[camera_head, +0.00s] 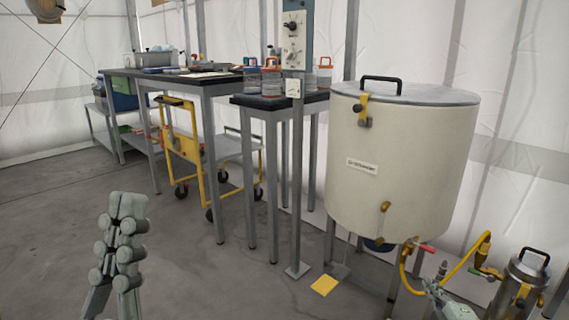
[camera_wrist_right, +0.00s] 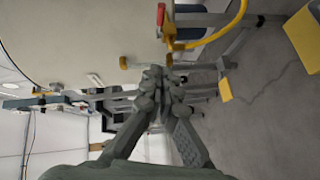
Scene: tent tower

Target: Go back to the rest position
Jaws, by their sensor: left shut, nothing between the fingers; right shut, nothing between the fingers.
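My left gripper (camera_head: 128,205) shows at the lower left of the head view, pointing up over bare floor. Its fingers are together and hold nothing. My right gripper (camera_wrist_right: 163,80) is in the middle of the right wrist view, its fingertips closed together and empty. A large cream tank (camera_head: 400,165) with a grey lid and a black handle stands on legs at the right of the head view. The tank's pale wall (camera_wrist_right: 85,35) fills the upper left of the wrist view, behind my right gripper. I cannot tell how far apart they are.
A yellow hose (camera_head: 455,265) and a metal canister (camera_head: 520,285) stand at the lower right. A small dark-topped table (camera_head: 262,102) holds several jars. A yellow cart (camera_head: 185,150) is beside a longer table (camera_head: 205,82). A yellow sheet (camera_head: 324,285) lies on the floor. The left floor is open.

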